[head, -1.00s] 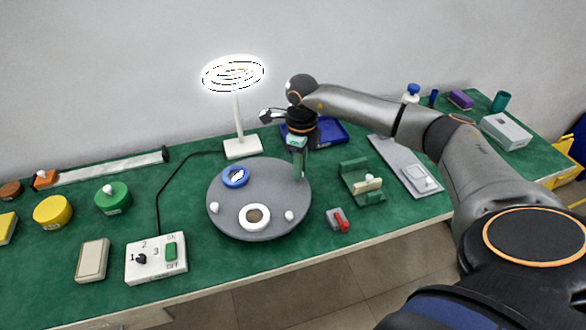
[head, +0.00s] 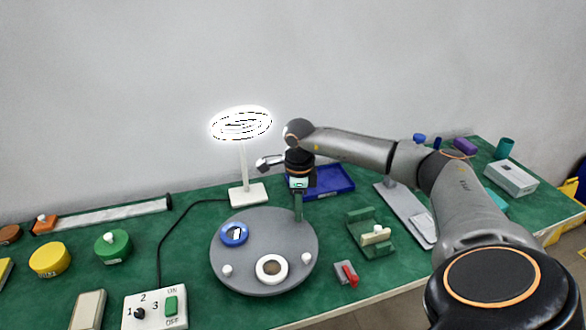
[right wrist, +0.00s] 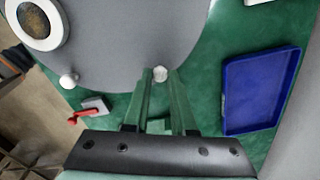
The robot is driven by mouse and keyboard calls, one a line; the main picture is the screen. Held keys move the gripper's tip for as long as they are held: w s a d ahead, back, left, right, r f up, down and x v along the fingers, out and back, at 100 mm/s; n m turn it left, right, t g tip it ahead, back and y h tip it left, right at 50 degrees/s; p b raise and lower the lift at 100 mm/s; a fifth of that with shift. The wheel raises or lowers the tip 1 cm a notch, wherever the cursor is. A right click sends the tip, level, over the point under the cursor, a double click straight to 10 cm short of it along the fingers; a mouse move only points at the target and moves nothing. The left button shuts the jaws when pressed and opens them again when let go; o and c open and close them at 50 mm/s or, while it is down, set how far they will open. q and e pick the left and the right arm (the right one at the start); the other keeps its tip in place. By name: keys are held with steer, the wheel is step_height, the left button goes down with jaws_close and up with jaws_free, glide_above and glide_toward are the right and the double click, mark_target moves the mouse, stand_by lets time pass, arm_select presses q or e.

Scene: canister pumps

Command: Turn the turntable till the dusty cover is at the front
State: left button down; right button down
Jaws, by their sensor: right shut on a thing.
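The round grey turntable (head: 238,281) lies on the green table. A white ring with a speckled brown middle, seemingly the dusty cover (head: 272,267), sits near its front edge, slightly right of centre; it also shows in the right wrist view (right wrist: 33,22). A blue ring-shaped cover (head: 234,233) sits at the back left. White knobs stand at the left (head: 225,271) and right (head: 307,257) of the rim. My right gripper (head: 298,217) points down at the back right rim, its green fingers shut on another white knob (right wrist: 160,73). My left gripper is out of view.
A lit ring lamp (head: 241,125) stands behind the turntable, near a blue tray (head: 327,182). A green cradle (head: 368,235) and a red-handled switch (head: 347,274) are at the right. A white switch box (head: 155,309) is at the front left.

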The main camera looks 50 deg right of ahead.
steer(key=shift+w+r, duration=0.1)
stand_by(0.3)
steer(key=c, duration=0.7)
jaws_free()
steer(key=shift+c, duration=0.2)
step_height(320, 180, up, 12)
steer(key=shift+r, duration=0.2)
